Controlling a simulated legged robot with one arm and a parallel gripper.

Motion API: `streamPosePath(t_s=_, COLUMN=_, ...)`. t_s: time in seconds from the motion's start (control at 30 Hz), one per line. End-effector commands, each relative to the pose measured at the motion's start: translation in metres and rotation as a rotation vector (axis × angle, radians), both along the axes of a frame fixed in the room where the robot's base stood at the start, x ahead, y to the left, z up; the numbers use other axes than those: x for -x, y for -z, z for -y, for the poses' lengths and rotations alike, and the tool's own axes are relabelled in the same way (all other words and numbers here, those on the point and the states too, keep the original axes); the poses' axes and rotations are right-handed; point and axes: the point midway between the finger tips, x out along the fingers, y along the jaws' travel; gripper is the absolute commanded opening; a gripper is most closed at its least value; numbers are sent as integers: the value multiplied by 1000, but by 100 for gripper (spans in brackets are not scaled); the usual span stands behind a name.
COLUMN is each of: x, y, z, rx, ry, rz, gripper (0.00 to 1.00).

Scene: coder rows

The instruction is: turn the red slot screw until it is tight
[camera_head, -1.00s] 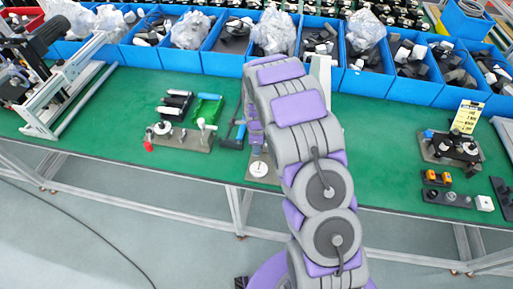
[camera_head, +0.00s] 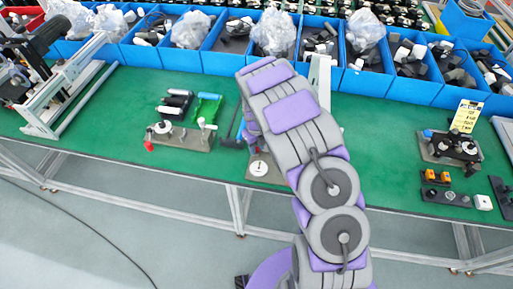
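I cannot pick out a red slot screw for certain. A small red part (camera_head: 148,145) shows at the front left corner of the left fixture plate (camera_head: 190,141); whether it is slotted is too small to tell. My gripper (camera_head: 252,140) is low over the green bench, right of that plate, and mostly hidden by my arm. Its fingers are not clear, so I cannot tell whether they are open or shut. A white disc (camera_head: 258,168) on a small brown plate (camera_head: 265,179) lies just in front of it, near the bench edge.
Blue bins (camera_head: 222,60) with parts and bags line the back of the bench (camera_head: 380,140). A metal rail frame (camera_head: 70,80) stands at left.

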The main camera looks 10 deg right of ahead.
Motion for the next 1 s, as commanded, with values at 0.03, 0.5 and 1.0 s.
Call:
streamPosePath(t_s=0.03, x=-1, y=0, z=1, rx=1, ry=-1, rz=2, gripper=40)
streamPosePath(t_s=0.5, x=-3, y=-13, z=3, rx=1, ry=-3, rz=9, gripper=40)
streamPosePath(t_s=1.0, x=-2, y=-47, z=1, rx=1, ry=-3, rz=4, gripper=40)
